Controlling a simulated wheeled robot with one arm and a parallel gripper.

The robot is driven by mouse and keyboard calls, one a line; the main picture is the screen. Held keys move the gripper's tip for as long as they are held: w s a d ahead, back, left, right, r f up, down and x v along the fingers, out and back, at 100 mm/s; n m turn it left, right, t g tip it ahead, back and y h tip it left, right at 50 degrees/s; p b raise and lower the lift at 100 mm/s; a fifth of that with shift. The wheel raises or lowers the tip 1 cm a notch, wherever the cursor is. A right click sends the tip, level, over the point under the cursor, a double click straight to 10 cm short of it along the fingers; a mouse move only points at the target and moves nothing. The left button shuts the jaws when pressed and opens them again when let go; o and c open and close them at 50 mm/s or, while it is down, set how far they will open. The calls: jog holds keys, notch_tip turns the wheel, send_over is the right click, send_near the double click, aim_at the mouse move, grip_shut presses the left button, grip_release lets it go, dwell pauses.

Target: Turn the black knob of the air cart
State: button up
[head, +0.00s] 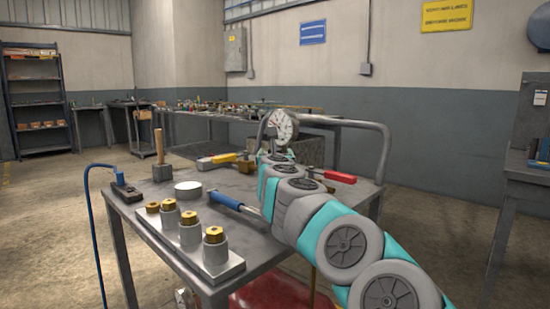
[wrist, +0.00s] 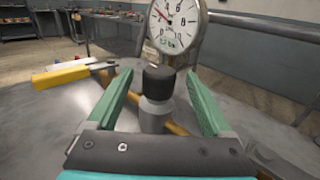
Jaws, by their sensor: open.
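The black knob (wrist: 159,80) is a short dark cylinder on a grey stem in the wrist view, just below a round pressure gauge (wrist: 178,20). My gripper (wrist: 162,85) is open, with one green finger on each side of the knob and a visible gap on both sides. How far the fingertips stand from the knob in depth is hard to tell. In the head view the gauge (head: 281,128) stands on the cart top (head: 228,190), and my arm hides the knob and my gripper's fingers.
A yellow-handled tool (head: 214,159) and a red-handled one (head: 340,177) lie near the gauge. A mallet (head: 159,148), a white disc (head: 188,189), a blue-handled tool (head: 228,201) and several brass-topped fittings (head: 190,228) are on the cart. A curved rail (head: 388,140) rises at its right.

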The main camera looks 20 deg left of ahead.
jog(key=b+v, duration=0.1)
jog(key=v, duration=0.2)
jog(key=shift+s+f, duration=0.15)
jog(key=shift+s, duration=0.25)
jog(key=shift+s+d, duration=0.35)
jog(key=shift+s, duration=0.35)
